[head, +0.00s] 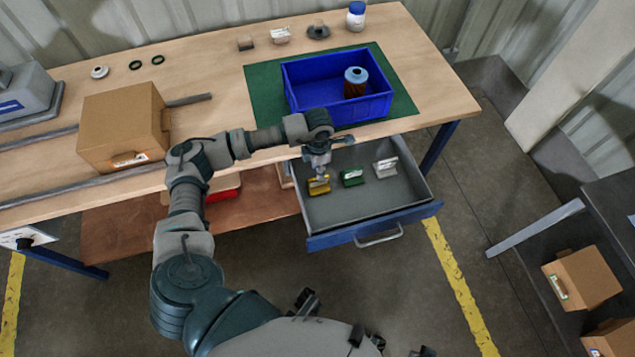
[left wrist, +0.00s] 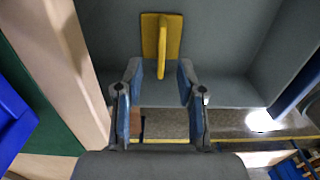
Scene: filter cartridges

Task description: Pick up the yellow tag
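The yellow tag (head: 318,187) lies in the open grey drawer (head: 345,211), at the left of a row of three tags. In the left wrist view the yellow tag (left wrist: 150,38) shows as a flat plate with a raised upright grip. My left gripper (head: 320,171) points down into the drawer right by the yellow tag. In the left wrist view my left gripper (left wrist: 161,76) has its fingers apart, with the tag's raised part near the line between the fingertips. Nothing is clamped. I cannot tell how much height separates fingertips and tag.
A green tag (head: 352,177) and a white tag (head: 386,167) stand to the right in the drawer. The drawer walls surround the gripper. Above is the table with a blue bin (head: 310,79) on a green mat (head: 266,99) and a cardboard box (head: 122,120).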

